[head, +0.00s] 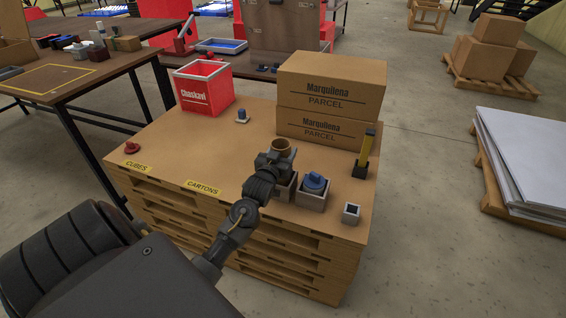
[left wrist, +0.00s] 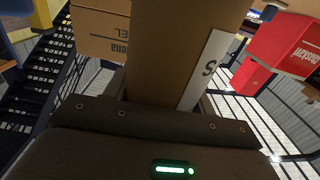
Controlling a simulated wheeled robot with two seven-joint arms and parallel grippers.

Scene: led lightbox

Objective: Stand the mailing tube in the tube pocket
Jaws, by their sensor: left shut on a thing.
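The mailing tube is a brown tube (head: 282,146), its round open top showing just above my left gripper (head: 272,160) in the head view. My left gripper is shut on it, and the tube looks roughly upright. In the left wrist view the brown tube (left wrist: 170,50) fills the space between the jaws, with a white label strip along one side. A grey square holder (head: 285,190), perhaps the tube pocket, stands right below the gripper. The gripper and arm partly hide it, so I cannot tell whether the tube's lower end is inside. My right gripper is not in view.
A grey box with a blue round-topped item (head: 313,183) stands close on the right. Two stacked cartons (head: 325,95) and a red crate (head: 205,90) stand behind. The board's left side is mostly clear.

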